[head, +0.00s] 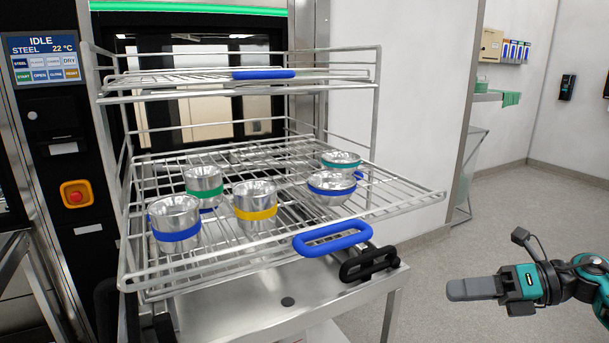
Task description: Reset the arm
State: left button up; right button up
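My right gripper (475,289) is at the lower right, over the grey floor and to the right of the steel table. It points left and is seen from the side, so I cannot tell whether its fingers are open or shut. I see nothing held at its tip. My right arm comes in from the right edge of the head view. My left gripper does not show in the head view.
A wire rack (400,206) with a blue handle (332,239) sticks out over the steel table (270,310). It carries several steel cups with coloured bands. A washer panel (43,58) reads IDLE. The floor (535,220) around the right gripper is clear.

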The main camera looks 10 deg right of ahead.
jog(key=w+d+r+m+t+h, duration=0.4)
jog(key=w+d+r+m+t, duration=0.45)
jog(key=m+t, duration=0.4)
jog(key=w+d+f+m+g+h, duration=0.1)
jog(key=d+f+m+h, duration=0.1)
jog(key=d+m+h, duration=0.65)
jog(key=w+d+f+m+h, duration=0.15)
jog(key=d+m+h, duration=0.4)
jog(key=m, duration=0.55)
jog(key=s+a+f+m+g+y, duration=0.15)
jog(key=s+a+f, duration=0.35)
jog(key=a+f, duration=0.6)
jog(key=s+a+f+g+y, duration=0.3)
jog(key=s+a+f, duration=0.2)
jog(key=a+f, duration=0.6)
jog(key=s+a+f+m+g+y+p, duration=0.1)
jog(key=s+a+f, duration=0.2)
jog(key=s+a, duration=0.5)
jog(key=s+a+f+m+g+y+p, duration=0.1)
jog(key=s+a+f+m, duration=0.1)
jog(key=s+a, duration=0.5)
jog(key=shift+s+a+f+p, duration=0.4)
jog(key=shift+s+f, duration=0.15)
jog(key=shift+s, duration=0.25)
